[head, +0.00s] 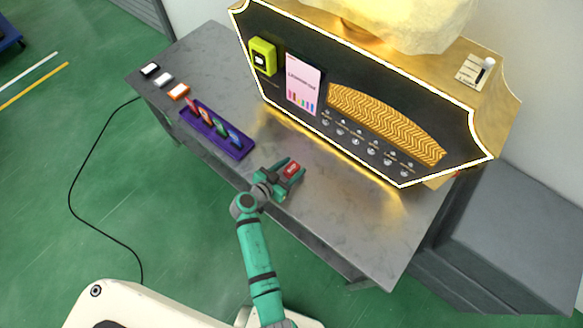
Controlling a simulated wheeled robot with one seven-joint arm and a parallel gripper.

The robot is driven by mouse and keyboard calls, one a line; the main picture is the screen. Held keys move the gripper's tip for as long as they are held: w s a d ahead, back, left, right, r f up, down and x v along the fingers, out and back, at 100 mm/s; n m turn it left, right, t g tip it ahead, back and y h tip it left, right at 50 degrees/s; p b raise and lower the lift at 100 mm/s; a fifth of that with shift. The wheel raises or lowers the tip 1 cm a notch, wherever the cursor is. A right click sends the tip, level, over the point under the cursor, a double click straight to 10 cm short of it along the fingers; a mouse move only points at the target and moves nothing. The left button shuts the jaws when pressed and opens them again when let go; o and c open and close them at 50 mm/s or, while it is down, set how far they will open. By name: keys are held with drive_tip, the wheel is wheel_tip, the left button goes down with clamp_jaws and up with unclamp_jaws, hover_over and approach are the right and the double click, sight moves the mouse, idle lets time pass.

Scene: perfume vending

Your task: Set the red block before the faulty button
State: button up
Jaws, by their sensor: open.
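The red block (292,168) sits at the front middle of the grey metal table, a small red piece with pale marking on its top. My gripper (289,171) is open, with its green fingers on either side of the block. I cannot tell whether a finger touches it. A row of several small round silver buttons (356,141) runs along the lower front of the vending machine (270,85), behind and to the right of the block. No button stands out as faulty at this size. Bare table lies between the block and the buttons.
A purple tray (243,151) with several coloured pieces lies left of my gripper. The table's right front (360,220) is clear. A grey cabinet (510,235) stands at the right.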

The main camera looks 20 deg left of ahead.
drive_tip(key=v, duration=1.2)
drive_tip(key=shift+r, duration=0.1)
